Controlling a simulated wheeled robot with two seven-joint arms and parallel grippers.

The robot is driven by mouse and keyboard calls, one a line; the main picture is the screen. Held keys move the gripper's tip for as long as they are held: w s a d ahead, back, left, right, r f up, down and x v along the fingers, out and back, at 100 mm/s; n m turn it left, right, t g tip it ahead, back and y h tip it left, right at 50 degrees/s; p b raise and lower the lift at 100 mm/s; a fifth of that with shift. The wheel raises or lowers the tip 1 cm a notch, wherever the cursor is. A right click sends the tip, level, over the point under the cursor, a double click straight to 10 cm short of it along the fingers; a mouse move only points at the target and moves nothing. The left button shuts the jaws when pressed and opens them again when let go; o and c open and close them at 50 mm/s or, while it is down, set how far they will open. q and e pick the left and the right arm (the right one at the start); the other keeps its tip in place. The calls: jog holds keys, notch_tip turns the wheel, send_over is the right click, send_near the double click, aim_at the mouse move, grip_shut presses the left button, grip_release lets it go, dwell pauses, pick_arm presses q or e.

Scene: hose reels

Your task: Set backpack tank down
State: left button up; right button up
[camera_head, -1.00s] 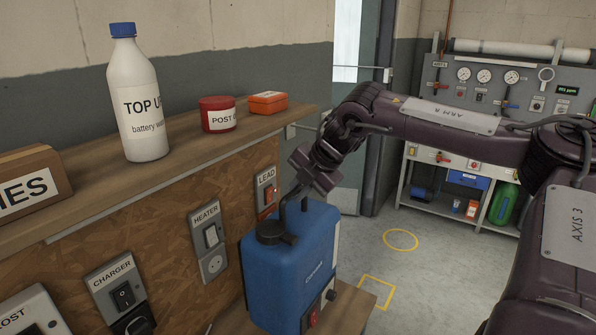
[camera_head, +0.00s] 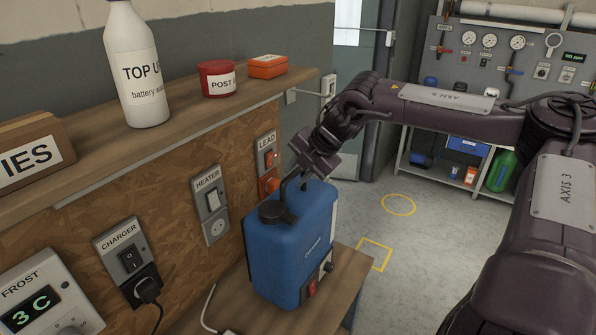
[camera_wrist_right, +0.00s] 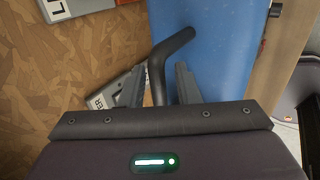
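The blue backpack tank (camera_head: 290,250) stands upright on a small wooden table (camera_head: 345,290) against the chipboard wall. It has a black cap (camera_head: 274,212), a black bent handle at the top and a red switch low on its front. My right gripper (camera_head: 304,181) is just above the tank's top. In the right wrist view, the handle (camera_wrist_right: 160,70) lies between its two fingers (camera_wrist_right: 158,85), which stand apart with gaps beside the handle. The blue tank side (camera_wrist_right: 215,45) fills the area behind them. My left gripper is not in view.
A wooden shelf (camera_head: 180,132) above holds a white bottle (camera_head: 137,70), a red tub (camera_head: 217,79) and an orange box (camera_head: 267,66). Wall sockets line the chipboard, and a plugged cable runs near the table. Open floor (camera_head: 400,240) lies to the right.

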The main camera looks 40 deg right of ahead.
jog(key=shift+o, duration=0.5)
jog(key=shift+r, duration=0.2)
jog(key=b+v, duration=0.3)
jog(key=v, duration=0.9)
